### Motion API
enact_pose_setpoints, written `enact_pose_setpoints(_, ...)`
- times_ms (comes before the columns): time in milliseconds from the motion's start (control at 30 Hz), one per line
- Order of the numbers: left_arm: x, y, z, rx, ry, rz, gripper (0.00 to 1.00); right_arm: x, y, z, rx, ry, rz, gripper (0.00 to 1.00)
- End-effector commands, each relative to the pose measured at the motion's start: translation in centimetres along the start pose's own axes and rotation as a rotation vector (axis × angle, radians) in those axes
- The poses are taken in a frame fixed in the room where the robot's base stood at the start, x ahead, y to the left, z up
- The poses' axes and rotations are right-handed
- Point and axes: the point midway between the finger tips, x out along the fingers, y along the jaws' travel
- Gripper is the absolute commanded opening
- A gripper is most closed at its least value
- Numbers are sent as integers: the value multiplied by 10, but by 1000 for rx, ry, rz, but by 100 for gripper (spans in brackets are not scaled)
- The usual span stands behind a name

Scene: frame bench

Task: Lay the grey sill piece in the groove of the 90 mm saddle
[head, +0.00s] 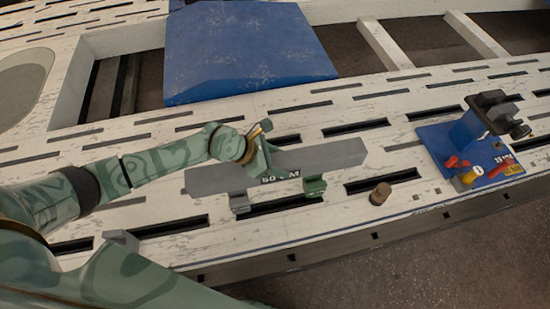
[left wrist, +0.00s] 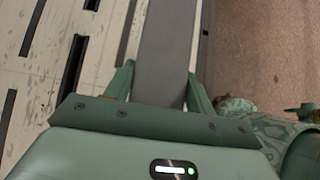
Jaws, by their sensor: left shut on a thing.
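The grey sill piece (head: 320,157) is a long flat bar lying across the middle of the head view, with dark lettering on its near side. My left gripper (head: 262,153) is shut on it near its middle; the bar also shows between the fingers (left wrist: 160,95) in the left wrist view (left wrist: 165,40). Below the bar are a grey block (head: 239,202) to the left and a green block (head: 314,187) to the right, both partly hidden by it. I cannot tell whether the bar touches them, or which saddle is the 90 mm one. My right gripper is not in view.
A brown round peg (head: 380,193) stands right of the bar. A blue base with a dark clamp (head: 470,135) and red and yellow parts is at the right. Another grey block (head: 122,240) stands at the front left. A blue panel (head: 245,50) lies behind. The white bench (head: 400,118) is slotted.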

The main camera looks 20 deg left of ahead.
Motion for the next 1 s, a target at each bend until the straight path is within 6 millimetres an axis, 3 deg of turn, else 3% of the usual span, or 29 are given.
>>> enact_pose_setpoints(167,10,11,-5,-3,-10,9,0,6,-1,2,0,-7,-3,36)
enact_pose_setpoints(667,8,12,-4,-3,-10,11,0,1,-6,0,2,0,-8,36)
enact_pose_setpoints(1000,31,11,-27,-5,-7,8,0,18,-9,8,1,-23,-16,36)
